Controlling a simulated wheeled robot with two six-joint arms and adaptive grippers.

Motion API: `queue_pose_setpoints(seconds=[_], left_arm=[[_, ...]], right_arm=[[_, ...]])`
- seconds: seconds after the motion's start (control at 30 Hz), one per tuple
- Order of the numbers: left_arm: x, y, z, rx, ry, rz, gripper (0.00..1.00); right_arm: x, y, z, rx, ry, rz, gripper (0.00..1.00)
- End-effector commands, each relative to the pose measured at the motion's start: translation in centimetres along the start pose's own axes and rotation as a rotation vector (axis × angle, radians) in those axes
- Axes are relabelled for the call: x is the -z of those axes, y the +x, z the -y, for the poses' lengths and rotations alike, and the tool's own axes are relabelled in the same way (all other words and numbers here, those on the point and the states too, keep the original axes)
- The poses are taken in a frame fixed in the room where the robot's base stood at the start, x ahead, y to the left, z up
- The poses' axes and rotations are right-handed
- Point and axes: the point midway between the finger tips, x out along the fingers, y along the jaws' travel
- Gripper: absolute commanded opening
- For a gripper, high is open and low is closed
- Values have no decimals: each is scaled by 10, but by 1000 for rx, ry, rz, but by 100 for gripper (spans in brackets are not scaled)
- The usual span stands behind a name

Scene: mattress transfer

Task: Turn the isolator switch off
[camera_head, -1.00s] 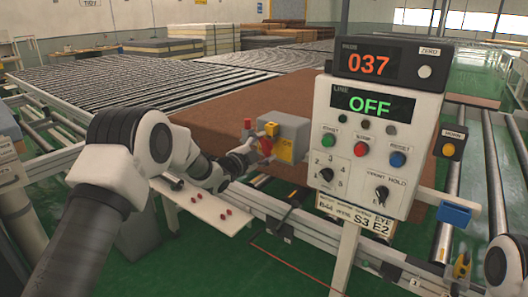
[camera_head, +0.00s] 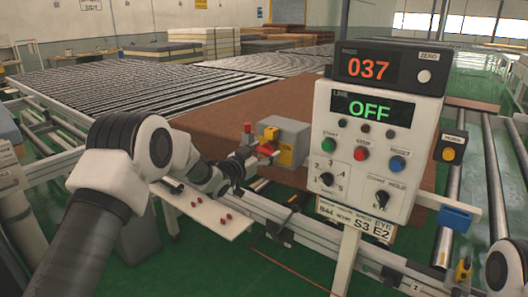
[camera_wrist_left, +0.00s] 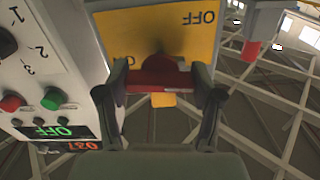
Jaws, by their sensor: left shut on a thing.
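The isolator switch is a grey box (camera_head: 291,133) with a yellow front plate (camera_head: 286,154), beyond the rail and left of the control panel. Its red handle (camera_head: 265,149) faces my left gripper (camera_head: 254,154). In the left wrist view the yellow plate (camera_wrist_left: 165,28) shows upside down with an OFF mark. There the red handle (camera_wrist_left: 160,78) lies crosswise between the two fingers of my left gripper (camera_wrist_left: 162,90), which is shut on it. A small yellow tab (camera_wrist_left: 163,100) shows beside the handle. My right gripper is not in view.
The control panel (camera_head: 325,110) stands close on the right, with a 037 display (camera_head: 368,67) and a green OFF line display (camera_head: 370,108). A red-capped post (camera_head: 247,130) stands left of the switch box. A white shelf (camera_head: 205,212) lies below my left arm. Roller conveyors (camera_head: 120,95) fill the back.

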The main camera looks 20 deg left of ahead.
Motion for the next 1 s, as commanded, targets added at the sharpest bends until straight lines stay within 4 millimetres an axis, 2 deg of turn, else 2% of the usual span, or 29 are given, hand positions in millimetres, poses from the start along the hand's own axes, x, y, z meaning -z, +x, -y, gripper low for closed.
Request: queue_pose_setpoints(seconds=[0.3,0.83,0.87,0.9,1.0], left_arm=[[0,0,0,0,-130,1,31],[-1,0,0,0,-155,1,31],[-1,0,0,0,-155,1,77],[-1,0,0,0,-155,1,91],[-1,0,0,0,-154,1,92]], right_arm=[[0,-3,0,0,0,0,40],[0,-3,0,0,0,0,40],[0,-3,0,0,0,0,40],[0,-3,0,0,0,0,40],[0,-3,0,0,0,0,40]])
